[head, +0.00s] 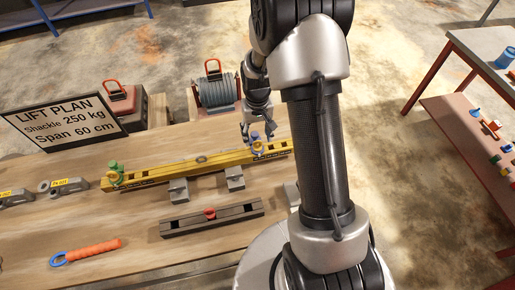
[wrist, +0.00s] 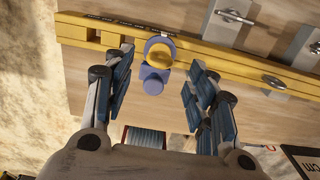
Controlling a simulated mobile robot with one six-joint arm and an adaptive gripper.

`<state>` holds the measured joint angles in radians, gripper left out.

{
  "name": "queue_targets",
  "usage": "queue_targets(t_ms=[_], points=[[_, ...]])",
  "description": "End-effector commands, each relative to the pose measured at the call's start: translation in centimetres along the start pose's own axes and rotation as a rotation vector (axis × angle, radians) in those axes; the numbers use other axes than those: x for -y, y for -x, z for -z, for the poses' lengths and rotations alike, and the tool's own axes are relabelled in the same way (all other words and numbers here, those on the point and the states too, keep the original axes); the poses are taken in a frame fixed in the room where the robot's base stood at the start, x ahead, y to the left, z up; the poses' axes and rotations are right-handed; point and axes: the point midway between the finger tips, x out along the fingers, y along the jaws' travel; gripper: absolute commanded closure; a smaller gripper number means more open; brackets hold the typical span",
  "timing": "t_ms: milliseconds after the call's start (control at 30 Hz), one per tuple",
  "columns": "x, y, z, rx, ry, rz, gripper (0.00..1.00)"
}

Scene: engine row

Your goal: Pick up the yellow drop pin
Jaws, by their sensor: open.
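A yellow spreader beam (head: 195,163) lies on two grey blocks on the wooden bench. A blue fitting with yellow showing in it (head: 257,147) sits near the beam's right end. In the wrist view this blue fitting (wrist: 153,78) has a round knob and a ring around yellow. I cannot tell whether that yellow part is the drop pin or the beam behind. A green and yellow fitting (head: 114,173) sits at the beam's left end. My gripper (head: 258,134) is open above the blue fitting. In the wrist view the fitting lies between the spread fingers (wrist: 160,75), apparently untouched.
A dark bar with a red knob (head: 210,213) and an orange-handled tool (head: 92,250) lie in front of the beam. Behind stand a cable reel (head: 216,92), a red-handled case (head: 122,103) and the lift plan sign (head: 62,122). Grey shackle parts (head: 62,186) lie left.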

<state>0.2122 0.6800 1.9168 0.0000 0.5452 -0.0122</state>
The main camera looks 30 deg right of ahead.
Motion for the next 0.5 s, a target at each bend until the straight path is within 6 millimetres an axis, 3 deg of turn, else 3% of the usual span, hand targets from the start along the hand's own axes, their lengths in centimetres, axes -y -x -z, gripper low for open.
queue_targets(t_ms=[167, 400, 500], points=[[0.0, -1.1, -0.1, 0.001, 0.0, 0.0, 0.48], [-0.1, -4.7, -0.2, 0.002, 0.0, 0.0, 0.48], [-0.1, -5.4, -0.1, 0.001, 0.0, 0.0, 0.48]])
